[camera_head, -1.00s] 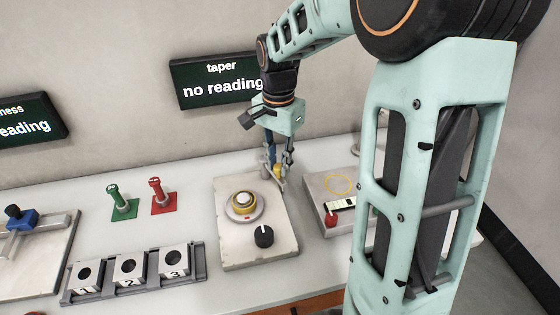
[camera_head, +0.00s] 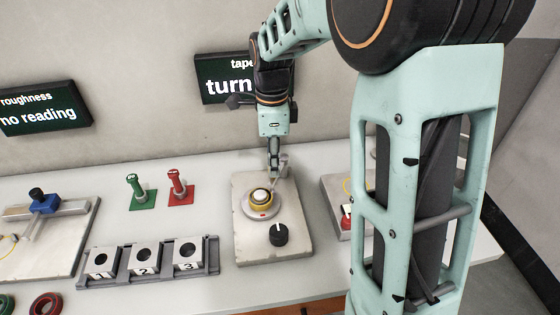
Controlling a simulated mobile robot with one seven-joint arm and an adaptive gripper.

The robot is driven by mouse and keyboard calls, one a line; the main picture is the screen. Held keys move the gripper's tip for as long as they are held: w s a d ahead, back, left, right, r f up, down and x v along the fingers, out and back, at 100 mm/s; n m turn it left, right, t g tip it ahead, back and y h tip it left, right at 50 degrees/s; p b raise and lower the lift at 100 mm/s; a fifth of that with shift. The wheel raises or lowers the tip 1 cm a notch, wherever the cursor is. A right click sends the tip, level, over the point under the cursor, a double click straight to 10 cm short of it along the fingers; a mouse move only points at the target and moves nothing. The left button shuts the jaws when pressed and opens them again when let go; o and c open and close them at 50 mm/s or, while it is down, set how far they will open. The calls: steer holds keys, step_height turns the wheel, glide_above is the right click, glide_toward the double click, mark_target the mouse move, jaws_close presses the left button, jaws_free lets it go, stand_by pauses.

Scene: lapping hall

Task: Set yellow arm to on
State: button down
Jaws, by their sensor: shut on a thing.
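The pale base plate (camera_head: 246,245) stands on the bench and carries a round disc (camera_head: 250,208) with a yellow-ringed, white-topped part (camera_head: 262,196) in its middle. A small red mark shows on the disc's front. A black knob (camera_head: 278,235) sits in front of the disc. My gripper (camera_head: 274,171) points down at the back of the plate, just behind the disc, and is shut on the yellow arm. The fingers hide most of that arm. A thin grey piece (camera_head: 284,161) shows beside the fingers.
The screen (camera_head: 230,84) above shows "turn", partly hidden by my arm. Green (camera_head: 139,192) and red (camera_head: 178,188) upright pegs stand to the left. A rack (camera_head: 150,271) holds numbered blocks in front of them. Another plate (camera_head: 333,212) is at right, partly behind my arm.

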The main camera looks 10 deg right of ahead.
steer(key=shift+w+a+m, duration=0.25)
steer(key=shift+a+m, duration=0.15)
steer(key=shift+m, duration=0.3)
steer(key=c, duration=1.7)
jaws_free()
steer(key=shift+c, duration=0.2)
step_height(320, 180, up, 12)
